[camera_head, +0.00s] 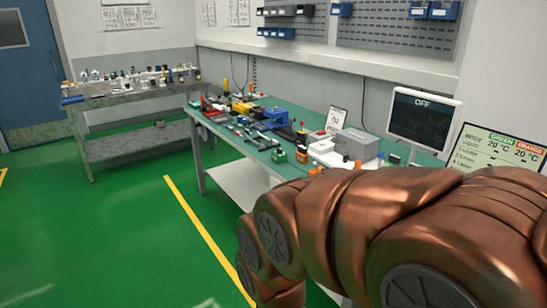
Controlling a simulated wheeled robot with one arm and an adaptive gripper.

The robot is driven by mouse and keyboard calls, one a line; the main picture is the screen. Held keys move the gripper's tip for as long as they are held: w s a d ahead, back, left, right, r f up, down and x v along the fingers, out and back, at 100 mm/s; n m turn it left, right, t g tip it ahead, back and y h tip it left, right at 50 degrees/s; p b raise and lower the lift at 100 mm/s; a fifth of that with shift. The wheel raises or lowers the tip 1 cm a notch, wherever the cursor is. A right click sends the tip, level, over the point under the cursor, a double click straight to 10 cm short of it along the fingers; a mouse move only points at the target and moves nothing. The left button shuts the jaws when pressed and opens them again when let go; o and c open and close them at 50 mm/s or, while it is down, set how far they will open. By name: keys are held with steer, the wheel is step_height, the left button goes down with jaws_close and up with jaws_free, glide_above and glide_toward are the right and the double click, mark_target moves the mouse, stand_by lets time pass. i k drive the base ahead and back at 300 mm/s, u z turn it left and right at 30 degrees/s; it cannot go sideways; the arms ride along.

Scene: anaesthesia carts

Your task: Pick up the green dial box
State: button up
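A small green box (279,157) sits near the front edge of the long green-topped workbench (232,147), a little right of the bench's middle. It looks like the green dial box, but it is too small here to make out a dial. A yellow-green piece stands just to its right. My copper-coloured arm crosses the lower right of the view, in front of the bench's right part. My gripper is not in view.
Tools, red and yellow items and a grey box (357,144) crowd the bench. An "OFF" monitor (422,117) and a temperature display (492,150) stand at right. A metal bench (130,147) is at back left. Green floor is clear at left.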

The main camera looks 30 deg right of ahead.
mark_target(278, 158)
steer(key=u, duration=0.5)
steer(key=k, duration=0.6)
steer(key=u, duration=0.65)
steer(key=i, duration=1.15)
steer(key=z, duration=0.35)
steer(key=i, duration=1.9)
steer(key=z, duration=1.5)
steer(key=i, duration=0.95)
steer(key=z, duration=1.25)
steer(key=i, duration=0.35)
steer(key=z, duration=0.2)
